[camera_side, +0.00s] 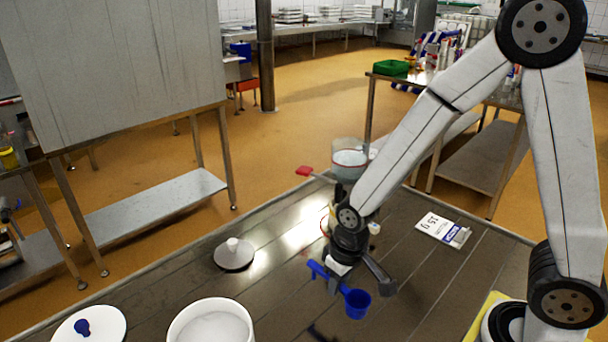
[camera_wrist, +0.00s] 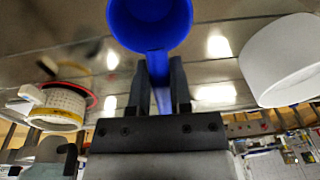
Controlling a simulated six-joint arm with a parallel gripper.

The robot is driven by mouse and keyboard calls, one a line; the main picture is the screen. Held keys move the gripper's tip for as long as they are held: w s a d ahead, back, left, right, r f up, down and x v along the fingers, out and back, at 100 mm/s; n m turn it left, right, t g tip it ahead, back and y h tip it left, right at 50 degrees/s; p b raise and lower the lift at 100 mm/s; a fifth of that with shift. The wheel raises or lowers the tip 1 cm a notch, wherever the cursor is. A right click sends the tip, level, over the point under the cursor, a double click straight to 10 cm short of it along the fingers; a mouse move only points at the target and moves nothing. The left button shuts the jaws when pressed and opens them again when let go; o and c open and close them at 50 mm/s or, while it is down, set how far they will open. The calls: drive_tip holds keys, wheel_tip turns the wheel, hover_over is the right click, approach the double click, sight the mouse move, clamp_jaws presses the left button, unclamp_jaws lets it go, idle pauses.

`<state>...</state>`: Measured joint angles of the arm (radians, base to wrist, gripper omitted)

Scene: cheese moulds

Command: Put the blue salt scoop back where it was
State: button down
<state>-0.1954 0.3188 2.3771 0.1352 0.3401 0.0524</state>
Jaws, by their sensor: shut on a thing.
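The blue salt scoop (camera_side: 357,304) hangs in the air above the dark table, held by its handle. My gripper (camera_side: 336,284) is shut on that handle, with the round cup to the right and the handle's end sticking out to the left. In the wrist view, the scoop's cup (camera_wrist: 150,24) is beyond the fingertips, and the handle runs between the two fingers of my gripper (camera_wrist: 165,78). A white tub (camera_side: 212,316) with white contents stands at the front left; a white tub wall (camera_wrist: 288,62) also shows in the wrist view.
A white lid with blue knob (camera_side: 92,326) lies left of the tub. A pale conical lid (camera_side: 234,256) lies behind it. A clear container (camera_side: 349,160) stands behind my wrist, near a red handle (camera_side: 304,171). A price card (camera_side: 443,230) lies right. The table between is mostly clear.

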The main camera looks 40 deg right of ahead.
drive_tip(key=shift+f, duration=1.85)
drive_tip(key=shift+f, duration=1.8)
drive_tip(key=shift+f, duration=0.1)
drive_tip(key=c, duration=0.5)
unclamp_jaws()
drive_tip(key=shift+c, duration=0.2)
drive_tip(key=shift+s+d+r, duration=0.15)
drive_tip(key=shift+s+r, duration=0.05)
drive_tip(key=shift+r, duration=1.85)
drive_tip(key=shift+s+d+r, duration=0.1)
drive_tip(key=shift+s+r, duration=0.1)
drive_tip(key=shift+r, duration=1.8)
drive_tip(key=shift+s+d+r, duration=0.15)
drive_tip(key=shift+s+r, duration=0.05)
drive_tip(key=shift+r, duration=1.85)
drive_tip(key=shift+d, duration=0.1)
